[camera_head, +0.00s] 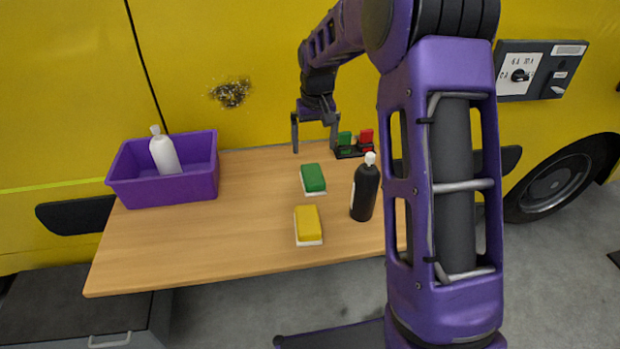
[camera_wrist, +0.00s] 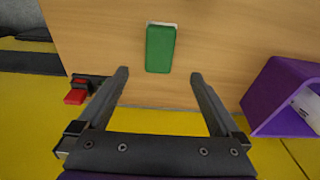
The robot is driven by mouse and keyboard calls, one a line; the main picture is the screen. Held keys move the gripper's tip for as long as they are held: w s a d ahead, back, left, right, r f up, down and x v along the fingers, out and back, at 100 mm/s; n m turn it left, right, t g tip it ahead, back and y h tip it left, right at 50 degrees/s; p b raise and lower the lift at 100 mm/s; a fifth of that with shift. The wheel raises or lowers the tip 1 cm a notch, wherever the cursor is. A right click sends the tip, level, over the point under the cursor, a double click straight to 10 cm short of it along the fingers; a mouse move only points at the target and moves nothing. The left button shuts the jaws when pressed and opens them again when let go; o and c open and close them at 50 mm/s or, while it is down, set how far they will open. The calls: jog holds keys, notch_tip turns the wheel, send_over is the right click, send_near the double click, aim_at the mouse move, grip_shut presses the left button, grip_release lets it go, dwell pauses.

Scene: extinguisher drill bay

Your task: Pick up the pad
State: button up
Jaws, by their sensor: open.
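A green pad (camera_head: 313,177) with a pale underside lies flat on the wooden table, behind a yellow pad (camera_head: 308,222) that also has a pale underside. My gripper (camera_head: 315,148) is open and empty above the back part of the table, behind the green pad in the head view. In the wrist view the green pad (camera_wrist: 160,48) lies beyond the open fingertips (camera_wrist: 160,73), roughly centred between them and apart from them. The yellow pad is not visible in the wrist view.
A black bottle (camera_head: 365,190) with a white cap stands right of the pads. A purple bin (camera_head: 190,188) holding a white bottle (camera_head: 164,153) is at the left. A black holder with green and red pieces (camera_head: 350,151) sits at the back. The table (camera_head: 240,200) is clear between bin and pads.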

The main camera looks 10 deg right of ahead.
aim_at(313, 173)
jog(key=f, duration=0.4)
jog(key=w+f, duration=0.1)
jog(key=f, duration=0.3)
jog(key=w+f, duration=0.1)
jog(key=f, duration=0.3)
jog(key=shift+f, duration=0.2)
jog(key=shift+c, duration=0.3)
jog(key=c, duration=1.3)
jog(key=shift+o, duration=0.2)
jog(key=shift+r, duration=0.1)
notch_tip(313, 173, up, 10)
jog(key=shift+f, duration=0.1)
jog(key=o, duration=0.8)
jog(key=shift+c, duration=0.2)
jog(key=c, duration=0.6)
